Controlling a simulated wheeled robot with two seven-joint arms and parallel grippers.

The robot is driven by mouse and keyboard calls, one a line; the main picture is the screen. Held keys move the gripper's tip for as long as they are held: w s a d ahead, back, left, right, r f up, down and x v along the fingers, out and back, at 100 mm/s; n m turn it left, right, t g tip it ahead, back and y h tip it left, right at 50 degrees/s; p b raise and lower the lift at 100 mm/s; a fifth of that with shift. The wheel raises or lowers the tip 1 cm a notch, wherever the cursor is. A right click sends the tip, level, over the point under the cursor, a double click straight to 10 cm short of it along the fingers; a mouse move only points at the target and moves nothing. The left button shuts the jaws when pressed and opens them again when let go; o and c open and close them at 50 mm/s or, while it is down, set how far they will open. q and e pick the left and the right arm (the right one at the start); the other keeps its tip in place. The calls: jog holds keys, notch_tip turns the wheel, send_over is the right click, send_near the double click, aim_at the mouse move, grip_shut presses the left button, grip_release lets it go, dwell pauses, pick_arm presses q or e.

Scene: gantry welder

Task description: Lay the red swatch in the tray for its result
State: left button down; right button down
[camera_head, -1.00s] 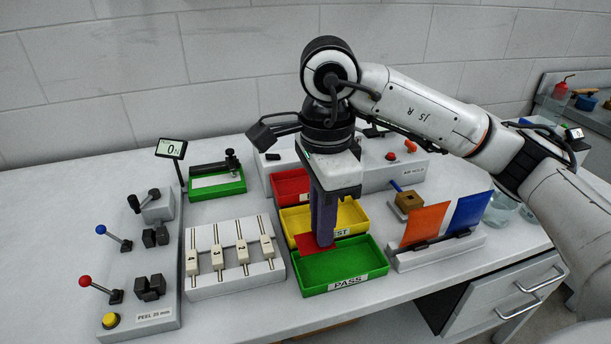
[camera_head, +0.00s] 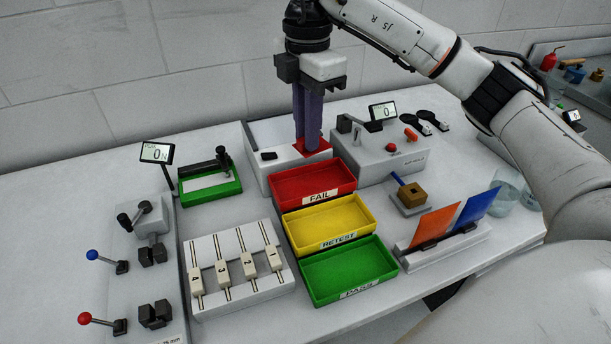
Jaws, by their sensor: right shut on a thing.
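My right gripper (camera_head: 311,143) points down with its purple fingers shut on the red swatch (camera_head: 316,149). The swatch is at the fingertips, in the picture just behind the red FAIL tray (camera_head: 313,197); I cannot tell its exact height. The yellow RETEST tray (camera_head: 330,239) is in front of the FAIL tray, and the green PASS tray (camera_head: 347,290) is nearest. All three trays look empty. A small display on a post (camera_head: 156,153) reads 0 N. A second display (camera_head: 383,111) also reads 0. My left gripper is not in view.
A white block with numbered sliders (camera_head: 238,283) stands left of the trays. A lever panel (camera_head: 143,275) is at the far left. To the right are an orange swatch (camera_head: 434,224) and a blue swatch (camera_head: 479,205) in a rack, and a brown block (camera_head: 408,199). A grey machine (camera_head: 392,155) stands behind.

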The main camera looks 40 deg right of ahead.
jog(key=shift+w+d+r+m, duration=0.15)
jog(key=shift+w+m, duration=0.25)
jog(key=shift+m, duration=0.7)
jog(key=b, duration=0.1)
send_near(306, 187)
jog(key=shift+s, duration=0.1)
jog(key=shift+f, duration=2.2)
jog(key=shift+f+b, duration=0.4)
jog(key=shift+f, duration=0.25)
jog(key=c, duration=1.7)
grip_release()
jog(key=shift+r, duration=0.1)
